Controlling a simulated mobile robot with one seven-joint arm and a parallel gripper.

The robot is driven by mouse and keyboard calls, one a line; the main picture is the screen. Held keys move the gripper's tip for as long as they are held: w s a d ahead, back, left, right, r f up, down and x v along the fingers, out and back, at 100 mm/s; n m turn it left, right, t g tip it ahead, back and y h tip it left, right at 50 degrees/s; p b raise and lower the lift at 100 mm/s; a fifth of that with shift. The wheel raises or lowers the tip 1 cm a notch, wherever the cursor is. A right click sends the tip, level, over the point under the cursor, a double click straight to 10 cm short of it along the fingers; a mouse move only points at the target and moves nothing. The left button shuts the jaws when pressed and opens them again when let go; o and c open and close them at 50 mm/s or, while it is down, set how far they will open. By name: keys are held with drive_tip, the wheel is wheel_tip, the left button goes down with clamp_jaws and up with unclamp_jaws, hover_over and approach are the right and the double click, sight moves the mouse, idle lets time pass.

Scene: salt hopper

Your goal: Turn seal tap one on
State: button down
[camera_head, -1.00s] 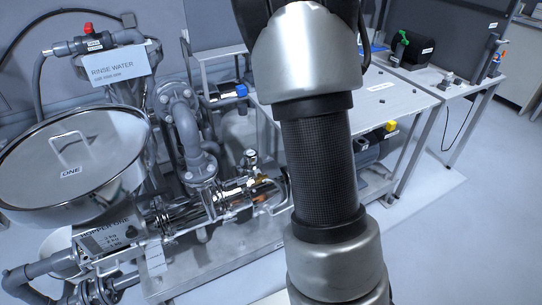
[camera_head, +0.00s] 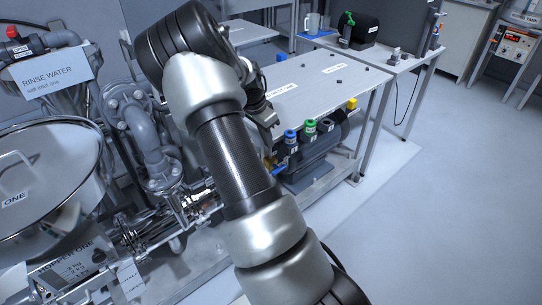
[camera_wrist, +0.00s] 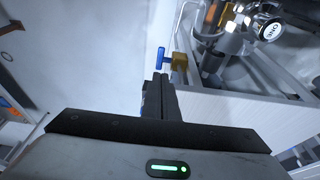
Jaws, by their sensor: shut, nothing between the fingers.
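A small tap with a blue T-shaped handle (camera_wrist: 161,57) and a brass body (camera_wrist: 179,62) shows just beyond my fingertips in the wrist view. A blue lever (camera_head: 280,168) beside a brass-coloured part, probably the same tap, shows right of my forearm in the head view. I cannot read a label on it. My gripper (camera_wrist: 160,80) is shut and empty, its fingertips close below the blue handle in the picture; I cannot tell whether they touch. In the head view my gripper (camera_head: 268,122) is partly hidden beside my arm, over the bench's near edge.
Hopper one (camera_head: 45,170) and grey pipes (camera_head: 145,140) stand left. Open floor lies at right.

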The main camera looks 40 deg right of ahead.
drive_tip(key=b+x, duration=0.1)
drive_tip(key=x, duration=0.3)
drive_tip(key=b+x, duration=0.1)
drive_tip(key=x, duration=0.3)
drive_tip(key=a+x, duration=0.1)
drive_tip(key=x, duration=0.3)
drive_tip(key=shift+d+f+b, duration=0.1)
drive_tip(key=shift+f+b, duration=0.15)
drive_tip(key=shift+b, duration=0.15)
drive_tip(key=shift+f, duration=0.55)
